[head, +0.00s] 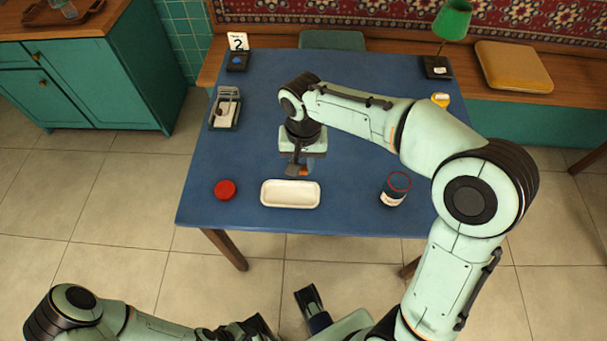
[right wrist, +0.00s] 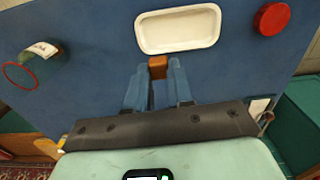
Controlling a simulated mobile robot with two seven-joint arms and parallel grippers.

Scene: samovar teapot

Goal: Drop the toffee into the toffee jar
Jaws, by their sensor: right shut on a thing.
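My right gripper (head: 297,166) is over the blue table, just behind the white tray (head: 290,194) in the head view. It is shut on the toffee (right wrist: 158,66), a small brown-orange block between the two blue fingertips. The toffee jar (head: 395,190), clear with a red rim and a pale label, stands to the right of the tray; in the right wrist view it shows at the left (right wrist: 38,62). Its top looks open. A red lid (head: 225,189) lies left of the tray. Part of my left arm shows at the bottom of the head view; its jaws are not clear.
On the blue table (head: 250,120) a small rack (head: 225,107) stands at left, a dark box and a number card (head: 238,41) at back left, and a green lamp (head: 452,20) at back right. A yellow item (head: 440,99) is partly behind my right arm. Table between tray and jar is clear.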

